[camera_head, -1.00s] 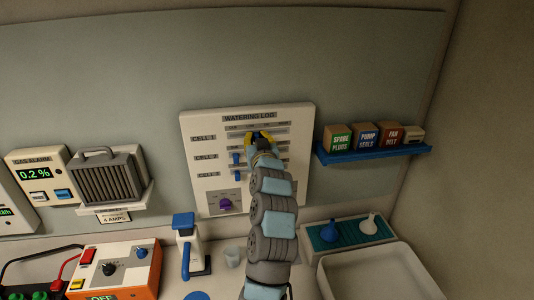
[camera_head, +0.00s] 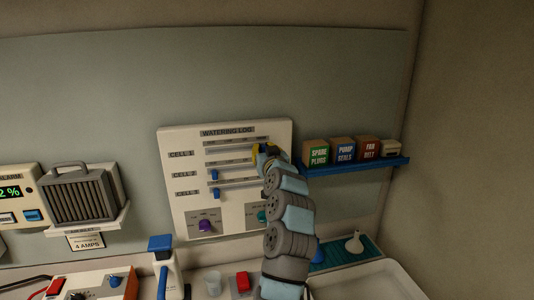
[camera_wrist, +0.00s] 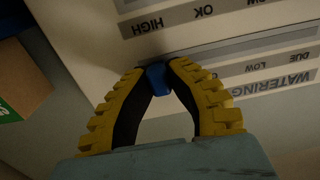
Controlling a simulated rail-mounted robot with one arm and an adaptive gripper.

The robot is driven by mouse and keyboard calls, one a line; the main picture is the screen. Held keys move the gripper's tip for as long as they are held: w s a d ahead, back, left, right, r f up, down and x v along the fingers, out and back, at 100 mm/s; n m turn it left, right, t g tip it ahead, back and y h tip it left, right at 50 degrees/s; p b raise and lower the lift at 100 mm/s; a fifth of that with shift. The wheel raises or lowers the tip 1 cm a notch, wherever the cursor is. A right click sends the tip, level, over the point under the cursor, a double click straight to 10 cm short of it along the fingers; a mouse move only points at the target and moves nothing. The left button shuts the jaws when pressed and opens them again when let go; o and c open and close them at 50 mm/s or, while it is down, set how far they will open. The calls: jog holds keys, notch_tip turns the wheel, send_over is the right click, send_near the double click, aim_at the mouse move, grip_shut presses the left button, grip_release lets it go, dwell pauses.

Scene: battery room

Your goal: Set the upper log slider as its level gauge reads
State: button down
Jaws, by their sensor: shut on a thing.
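The white watering log panel (camera_head: 180,220) hangs on the wall with rows marked Cell 1, Cell 2 and Cell 3. My gripper (camera_head: 264,152) is at the right part of the upper row. The wrist view shows my gripper (camera_wrist: 160,75) shut on the blue upper slider knob (camera_wrist: 157,78), near one end of its slot. The labels there appear upside down; OK and HIGH are readable on one strip. The middle slider (camera_head: 215,175) and lower slider (camera_head: 217,193) have blue knobs toward the left. I cannot make out a level gauge in these views.
A blue shelf (camera_head: 365,163) with small boxes juts out just right of the panel, close to my gripper. A purple knob (camera_head: 205,225) and a teal knob (camera_head: 262,216) sit low on the panel. A blue-topped device (camera_head: 160,243) stands below.

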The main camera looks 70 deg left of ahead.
jog(key=shift+w+f, duration=0.15)
jog(key=shift+f, duration=0.05)
jog(key=c, duration=1)
grip_release()
jog(key=shift+w+r, duration=0.1)
jog(key=shift+d, duration=0.15)
jog(key=s+d, duration=0.1)
jog(key=d, duration=1)
jog(key=shift+s+d, duration=0.15)
jog(key=shift+d, duration=0.25)
